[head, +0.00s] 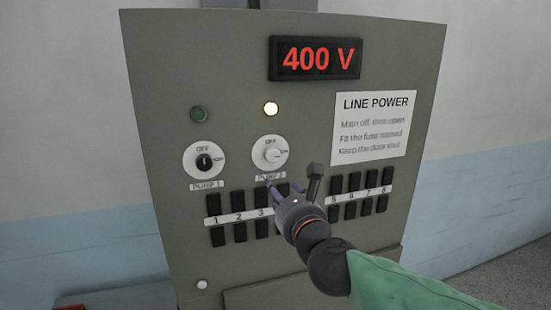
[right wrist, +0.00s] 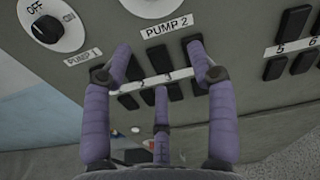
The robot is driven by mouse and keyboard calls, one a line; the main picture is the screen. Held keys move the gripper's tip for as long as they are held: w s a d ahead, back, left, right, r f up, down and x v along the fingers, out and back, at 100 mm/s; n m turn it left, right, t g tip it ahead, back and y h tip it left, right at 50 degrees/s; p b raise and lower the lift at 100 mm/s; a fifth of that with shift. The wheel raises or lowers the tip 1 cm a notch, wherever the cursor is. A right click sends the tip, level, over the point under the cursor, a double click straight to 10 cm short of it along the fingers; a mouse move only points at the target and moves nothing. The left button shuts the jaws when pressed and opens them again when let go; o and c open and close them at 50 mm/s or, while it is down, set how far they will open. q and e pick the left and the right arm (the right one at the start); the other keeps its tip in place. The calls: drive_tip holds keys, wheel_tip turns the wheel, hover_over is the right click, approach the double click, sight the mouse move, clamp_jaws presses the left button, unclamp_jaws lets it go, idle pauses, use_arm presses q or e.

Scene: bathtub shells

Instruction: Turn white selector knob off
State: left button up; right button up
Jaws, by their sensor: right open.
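In the right wrist view only the lower part of the PUMP 2 dial (right wrist: 153,8) shows at the top edge. My right gripper (head: 284,188) is open and empty, just below the dial and in front of the row of black switches. Its fingers also show spread in the right wrist view (right wrist: 160,58). My left gripper is not in view.
A black PUMP 1 knob (head: 204,162) stands on its own dial to the left, under a dark green lamp (head: 199,115). Black switches (head: 214,204) line both sides of a numbered strip. A red 400 V display (head: 315,59) and a LINE POWER notice (head: 374,128) are higher up.

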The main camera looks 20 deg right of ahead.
sight(274, 157)
wheel_tip(274, 157, up, 5)
drive_tip(key=s+d+m+t, duration=0.1)
drive_tip(key=s+m, duration=0.2)
drive_tip(key=w, duration=1.1)
drive_tip(key=shift+a, duration=0.15)
drive_tip(key=c, duration=1.1)
